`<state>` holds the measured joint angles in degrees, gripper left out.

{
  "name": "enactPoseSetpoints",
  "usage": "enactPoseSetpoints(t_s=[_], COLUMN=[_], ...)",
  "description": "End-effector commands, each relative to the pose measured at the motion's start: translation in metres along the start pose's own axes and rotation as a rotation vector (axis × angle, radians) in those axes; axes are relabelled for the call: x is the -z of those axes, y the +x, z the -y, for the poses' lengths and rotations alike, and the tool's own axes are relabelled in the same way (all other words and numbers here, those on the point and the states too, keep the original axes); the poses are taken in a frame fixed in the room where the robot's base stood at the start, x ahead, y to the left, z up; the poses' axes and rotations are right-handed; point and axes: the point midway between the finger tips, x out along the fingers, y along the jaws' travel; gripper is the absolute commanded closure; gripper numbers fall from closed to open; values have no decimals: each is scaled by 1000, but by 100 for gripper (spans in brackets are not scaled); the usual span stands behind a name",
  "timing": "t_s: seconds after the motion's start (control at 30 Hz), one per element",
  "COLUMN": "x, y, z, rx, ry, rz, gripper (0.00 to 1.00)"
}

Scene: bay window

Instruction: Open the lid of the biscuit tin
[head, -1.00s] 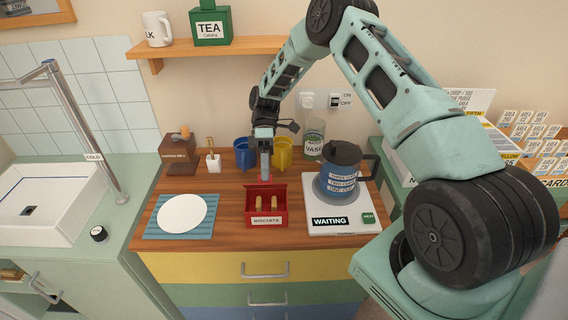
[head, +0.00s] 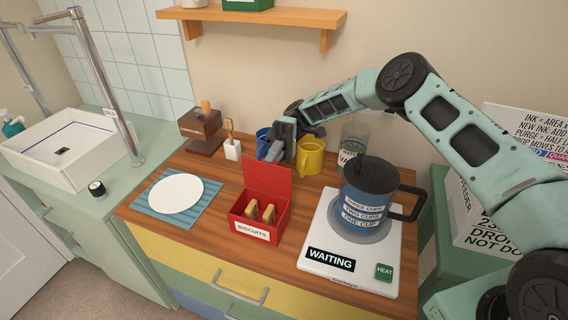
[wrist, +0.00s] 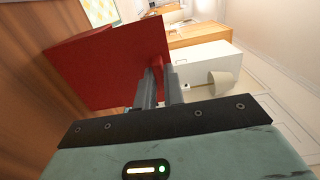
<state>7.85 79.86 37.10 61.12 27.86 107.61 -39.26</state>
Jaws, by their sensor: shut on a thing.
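The red biscuit tin (head: 243,229) stands open on the wooden top, with its BISCUITS label facing front. Its red lid (head: 267,181) stands raised at the back edge, and biscuits (head: 261,212) show inside. My gripper (head: 274,151) is at the lid's top edge, behind it in the head view. In the wrist view, my gripper's fingers (wrist: 160,88) are shut on a small red tab on the lid (wrist: 105,62). The fingertips are partly hidden in the head view.
A plate (head: 176,193) on a blue mat lies left of the tin.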

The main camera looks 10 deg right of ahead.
Motion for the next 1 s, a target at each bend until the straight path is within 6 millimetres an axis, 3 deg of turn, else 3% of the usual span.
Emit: enactPoseSetpoints(t_s=[0.47, 0.57, 0.6, 0.87, 1.0], x=[3, 3, 3, 3, 3], y=[1, 1, 1, 1, 1], z=[-1, -1, -1, 0, 11], rx=[16, 16, 16, 15, 14], ry=[0, 0, 0, 0, -1], rz=[0, 0, 0, 0, -1], gripper=[100, 70, 67, 67, 67])
